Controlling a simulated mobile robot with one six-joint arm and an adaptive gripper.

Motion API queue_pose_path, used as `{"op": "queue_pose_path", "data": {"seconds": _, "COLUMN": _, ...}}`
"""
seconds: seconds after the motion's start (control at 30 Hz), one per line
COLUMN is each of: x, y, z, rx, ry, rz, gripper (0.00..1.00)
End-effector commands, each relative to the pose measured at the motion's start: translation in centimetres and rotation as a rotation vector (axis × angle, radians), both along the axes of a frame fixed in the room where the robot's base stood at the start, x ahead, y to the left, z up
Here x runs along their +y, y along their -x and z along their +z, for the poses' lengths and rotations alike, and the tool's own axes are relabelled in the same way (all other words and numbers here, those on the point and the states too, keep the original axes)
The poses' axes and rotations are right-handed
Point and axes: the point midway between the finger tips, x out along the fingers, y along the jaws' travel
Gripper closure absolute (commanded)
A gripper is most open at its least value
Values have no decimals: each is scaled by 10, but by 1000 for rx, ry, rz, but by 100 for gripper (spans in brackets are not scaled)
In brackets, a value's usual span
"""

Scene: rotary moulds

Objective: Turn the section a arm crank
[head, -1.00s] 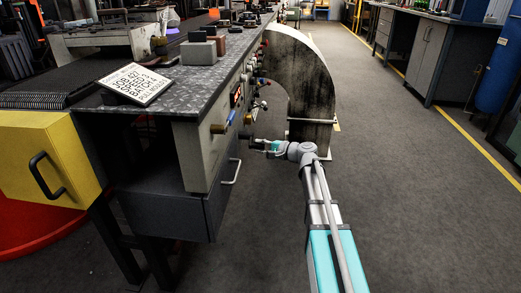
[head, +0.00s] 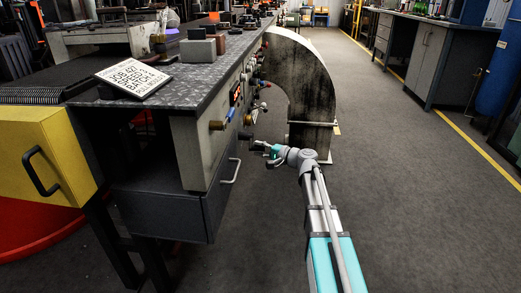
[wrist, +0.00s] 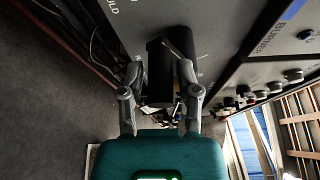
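My gripper (head: 264,152) is at the front panel of the long grey machine, near its lower controls. In the wrist view its two fingers (wrist: 160,82) are spread apart. A dark, blocky handle (wrist: 160,65) on the panel lies between the fingers, and it appears to be the crank. I see no clear grip on it, and contact is hard to tell. In the head view a small dark control (head: 246,136) shows just beyond the fingertips. White lettering on the panel is only partly readable.
Several knobs (wrist: 270,90) stick out of the panel to the right in the wrist view. A curved grey guard (head: 312,95) stands beyond my arm. A drawer with a handle (head: 231,171) is below the panel. The aisle floor (head: 400,190) is clear.

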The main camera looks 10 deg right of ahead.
Motion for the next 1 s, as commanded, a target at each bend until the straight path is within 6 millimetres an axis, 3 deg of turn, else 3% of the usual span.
{"op": "queue_pose_path", "data": {"seconds": 0.07, "x": 0, "y": 0, "z": 0, "rx": 1, "ry": -1, "rz": -1, "gripper": 35}}
{"op": "queue_pose_path", "data": {"seconds": 0.57, "x": -5, "y": 3, "z": 0, "rx": 0, "ry": -1, "rz": -4, "gripper": 35}}
{"op": "queue_pose_path", "data": {"seconds": 1.0, "x": -41, "y": 35, "z": 0, "rx": -1, "ry": -3, "rz": -4, "gripper": 35}}
